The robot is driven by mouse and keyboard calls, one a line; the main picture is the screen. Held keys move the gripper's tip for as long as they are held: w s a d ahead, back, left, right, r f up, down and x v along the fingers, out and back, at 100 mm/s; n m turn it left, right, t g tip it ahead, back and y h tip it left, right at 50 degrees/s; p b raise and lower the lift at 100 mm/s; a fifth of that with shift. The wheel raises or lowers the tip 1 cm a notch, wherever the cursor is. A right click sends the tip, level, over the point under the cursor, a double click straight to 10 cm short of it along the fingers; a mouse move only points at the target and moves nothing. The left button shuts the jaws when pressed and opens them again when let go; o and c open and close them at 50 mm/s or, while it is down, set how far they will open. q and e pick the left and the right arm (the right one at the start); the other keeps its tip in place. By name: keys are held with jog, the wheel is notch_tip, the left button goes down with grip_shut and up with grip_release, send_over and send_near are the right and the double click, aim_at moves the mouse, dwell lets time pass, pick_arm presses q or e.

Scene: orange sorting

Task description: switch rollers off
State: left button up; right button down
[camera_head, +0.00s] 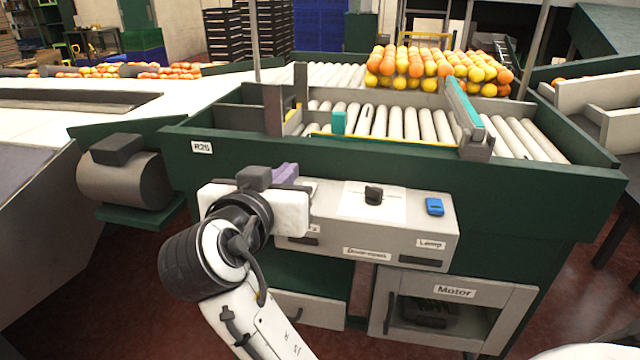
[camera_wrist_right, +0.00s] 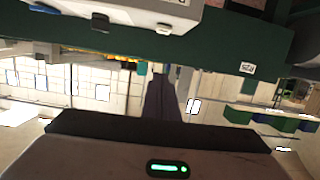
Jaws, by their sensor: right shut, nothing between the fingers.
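A grey control box (camera_head: 330,228) is mounted on the front of the green roller machine (camera_head: 400,170). It bears a black rotary knob (camera_head: 373,195) on a white plate and a blue switch (camera_head: 434,206). In the right wrist view the closed dark fingers (camera_wrist_right: 160,98) point toward the machine, with the box (camera_wrist_right: 150,10) at the top edge. My left gripper is not in view.
Metal rollers (camera_head: 400,122) lie on top of the machine, with oranges and yellow fruit (camera_head: 438,68) piled at the back. A grey motor drum (camera_head: 125,175) stands at the left. A cabinet labelled Motor (camera_head: 453,293) is below the box. Floor shows at both sides.

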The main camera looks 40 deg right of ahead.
aim_at(303, 183)
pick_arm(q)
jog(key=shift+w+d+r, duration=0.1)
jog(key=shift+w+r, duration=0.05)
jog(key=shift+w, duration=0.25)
pick_arm(e)
jog(key=shift+s+a+f+m, duration=0.2)
jog(key=shift+f+m, duration=0.1)
